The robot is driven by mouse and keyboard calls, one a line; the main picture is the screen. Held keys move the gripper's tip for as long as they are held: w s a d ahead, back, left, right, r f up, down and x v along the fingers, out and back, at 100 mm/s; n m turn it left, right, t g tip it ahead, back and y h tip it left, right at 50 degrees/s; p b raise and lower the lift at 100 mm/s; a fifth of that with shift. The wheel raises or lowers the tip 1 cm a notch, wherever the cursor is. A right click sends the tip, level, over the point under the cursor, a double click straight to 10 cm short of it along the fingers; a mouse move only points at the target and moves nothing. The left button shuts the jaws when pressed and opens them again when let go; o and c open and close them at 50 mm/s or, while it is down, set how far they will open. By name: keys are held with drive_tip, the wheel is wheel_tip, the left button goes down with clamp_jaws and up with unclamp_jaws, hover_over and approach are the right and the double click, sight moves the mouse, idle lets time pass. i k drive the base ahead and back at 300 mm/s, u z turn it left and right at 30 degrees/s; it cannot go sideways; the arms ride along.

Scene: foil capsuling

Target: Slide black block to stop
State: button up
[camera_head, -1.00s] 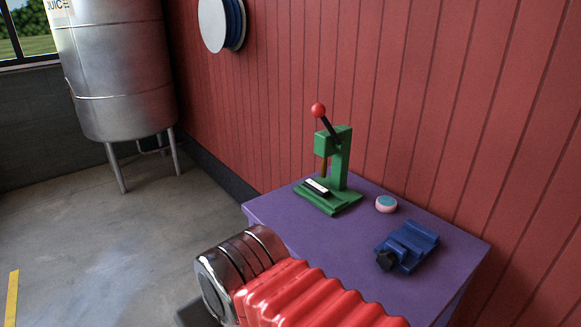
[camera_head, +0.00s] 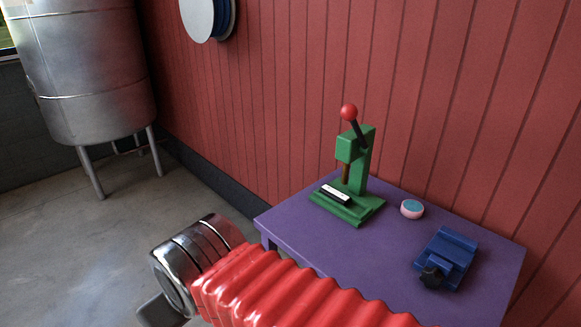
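A green press (camera_head: 356,172) with a red ball on its lever stands on the purple table (camera_head: 300,240). A small black block with a white top (camera_head: 335,194) lies on the press base, at its left front. I cannot tell whether it touches a stop. My arm, with red bellows and a chrome end, reaches across the lower left, in front of the table's left corner. A grey part of my gripper (camera_head: 163,312) shows below the chrome end, well apart from the block. Its fingers are not clear, so its opening cannot be told.
A blue vise-like fixture (camera_head: 446,258) with a black knob sits at the table's right. A small pink and teal round piece (camera_head: 412,209) lies between it and the press. A red plank wall (camera_head: 290,90) runs behind. A steel tank (camera_head: 85,70) stands at left, with open floor before it.

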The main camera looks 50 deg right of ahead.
sight(330, 191)
drive_tip(key=z, duration=0.05)
drive_tip(key=i, duration=1.45)
drive_tip(key=z, duration=0.4)
drive_tip(key=i, duration=0.75)
drive_tip(key=z, duration=0.75)
drive_tip(key=i, duration=0.6)
drive_tip(key=z, duration=0.85)
drive_tip(key=i, duration=0.65)
drive_tip(key=z, duration=0.4)
